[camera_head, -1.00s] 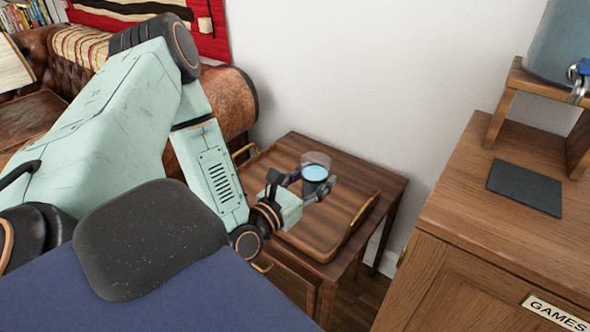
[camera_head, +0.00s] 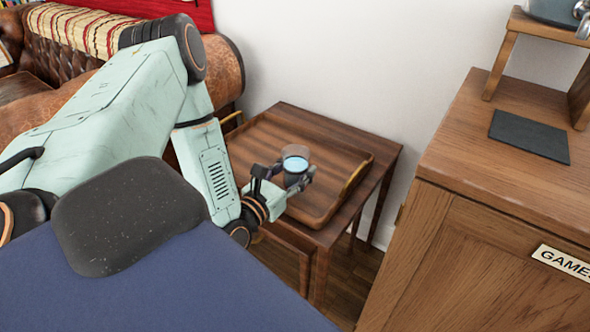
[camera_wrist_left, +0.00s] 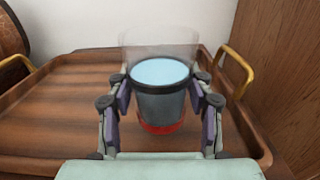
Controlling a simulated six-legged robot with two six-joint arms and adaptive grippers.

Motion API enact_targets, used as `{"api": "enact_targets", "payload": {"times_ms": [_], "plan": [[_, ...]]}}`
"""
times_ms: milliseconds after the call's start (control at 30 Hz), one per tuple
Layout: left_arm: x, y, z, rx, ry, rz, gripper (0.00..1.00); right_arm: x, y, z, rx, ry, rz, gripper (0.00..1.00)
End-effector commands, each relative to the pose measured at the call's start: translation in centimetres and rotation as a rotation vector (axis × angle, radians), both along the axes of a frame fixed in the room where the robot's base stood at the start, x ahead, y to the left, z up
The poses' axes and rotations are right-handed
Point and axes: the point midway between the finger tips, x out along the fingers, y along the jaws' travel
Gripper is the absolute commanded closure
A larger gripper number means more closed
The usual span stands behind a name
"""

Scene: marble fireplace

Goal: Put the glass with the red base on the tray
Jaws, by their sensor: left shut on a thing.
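The glass (camera_head: 295,164) is clear, with pale blue liquid inside. In the left wrist view the glass (camera_wrist_left: 161,103) stands upright between my fingers, and its red base shows below them. My left gripper (camera_head: 284,177) is shut on the glass, also in the left wrist view (camera_wrist_left: 160,104). The tray (camera_head: 262,143) is brown wood with brass handles and lies on a small wooden table. The glass is over the tray; I cannot tell whether its base touches it. The tray (camera_wrist_left: 60,110) also fills much of the left wrist view. My right gripper is out of view.
The small wooden table (camera_head: 385,152) stands against a white wall. A wooden cabinet (camera_head: 500,200) is close on the right, with a dark slate (camera_head: 530,137) on top. A brown leather sofa (camera_head: 225,75) is behind on the left. The tray around the glass looks bare.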

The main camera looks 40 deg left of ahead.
Motion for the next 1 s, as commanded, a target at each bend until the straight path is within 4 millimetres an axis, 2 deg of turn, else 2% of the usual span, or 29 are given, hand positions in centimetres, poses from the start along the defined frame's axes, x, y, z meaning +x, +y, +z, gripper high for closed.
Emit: {"api": "enact_targets", "payload": {"times_ms": [33, 133, 567, 600, 833, 1000], "plan": [[0.0, 0.0, -1.1, 0.002, 0.000, -0.002, 1.00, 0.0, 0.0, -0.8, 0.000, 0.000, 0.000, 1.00], [0.0, -0.1, -2.1, 0.001, 0.000, -0.002, 1.00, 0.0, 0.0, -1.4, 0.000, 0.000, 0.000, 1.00], [0.0, 0.0, -2.4, 0.000, -0.002, -0.001, 1.00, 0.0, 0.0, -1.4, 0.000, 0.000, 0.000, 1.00], [0.0, 0.0, -2.4, -0.001, -0.001, 0.000, 0.44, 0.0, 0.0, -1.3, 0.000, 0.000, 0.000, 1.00], [0.0, 0.0, -2.4, -0.001, 0.000, 0.000, 0.25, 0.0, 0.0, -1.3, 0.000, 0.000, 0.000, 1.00], [0.0, 0.0, -2.4, -0.001, 0.000, 0.000, 0.25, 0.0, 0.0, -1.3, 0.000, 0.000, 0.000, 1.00]]}}
